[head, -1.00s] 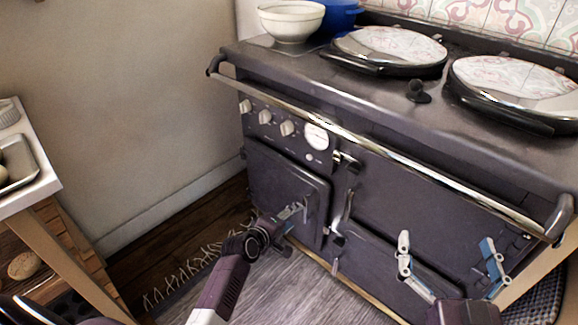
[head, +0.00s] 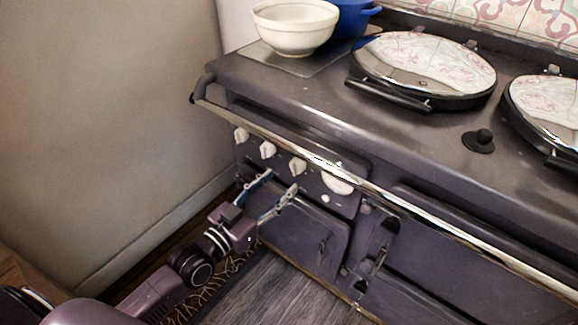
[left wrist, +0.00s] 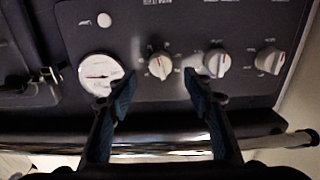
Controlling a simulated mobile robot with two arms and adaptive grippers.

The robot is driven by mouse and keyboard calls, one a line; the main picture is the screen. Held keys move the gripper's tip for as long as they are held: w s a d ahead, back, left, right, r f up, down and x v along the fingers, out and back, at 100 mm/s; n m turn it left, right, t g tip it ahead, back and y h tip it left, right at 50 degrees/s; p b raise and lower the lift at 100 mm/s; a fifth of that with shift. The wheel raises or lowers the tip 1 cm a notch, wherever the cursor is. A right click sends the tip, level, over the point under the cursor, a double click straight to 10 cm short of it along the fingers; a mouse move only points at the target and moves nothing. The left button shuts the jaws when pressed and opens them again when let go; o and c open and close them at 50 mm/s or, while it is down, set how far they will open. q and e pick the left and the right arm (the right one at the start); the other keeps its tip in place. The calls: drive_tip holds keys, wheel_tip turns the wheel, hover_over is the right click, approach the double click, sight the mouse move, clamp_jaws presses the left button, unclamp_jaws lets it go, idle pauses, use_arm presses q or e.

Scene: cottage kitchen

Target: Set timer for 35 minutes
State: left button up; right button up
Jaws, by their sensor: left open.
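The dark range cooker's control panel (head: 318,208) carries three pale knobs, the left one (head: 241,134), the middle one (head: 267,149) and the right one (head: 297,166), beside a round white gauge (head: 337,182). Which control is the timer I cannot tell; the labels are unreadable. My left gripper (head: 280,181) is open and empty just in front of the panel, below the knobs. In the left wrist view, its fingertips (left wrist: 158,78) frame the knob nearest the gauge (left wrist: 160,65), apart from it. The gauge (left wrist: 100,73) is left of them there. My right gripper is out of view.
A chrome rail (head: 330,165) runs along the cooker's front edge above the knobs. A cream bowl (head: 296,30) and a blue pot (head: 352,18) stand on top beside round hotplate lids (head: 425,68). Oven doors (head: 300,235) lie below the panel; a wall closes the left side.

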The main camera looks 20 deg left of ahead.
sight(292, 171)
use_arm(q)
drive_tip(key=x, duration=0.6)
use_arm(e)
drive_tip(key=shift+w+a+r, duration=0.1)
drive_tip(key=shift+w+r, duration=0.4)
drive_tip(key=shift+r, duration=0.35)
use_arm(q)
drive_tip(key=c, duration=1.1)
drive_tip(key=shift+m, duration=0.5)
drive_tip(key=shift+c, duration=0.2)
drive_tip(key=shift+f+p, duration=0.1)
drive_tip(key=shift+p, duration=0.2)
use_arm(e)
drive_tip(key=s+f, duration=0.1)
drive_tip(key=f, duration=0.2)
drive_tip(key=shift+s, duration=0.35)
use_arm(q)
drive_tip(key=o, duration=1.1)
drive_tip(key=shift+o, duration=0.2)
drive_tip(key=shift+a, duration=0.1)
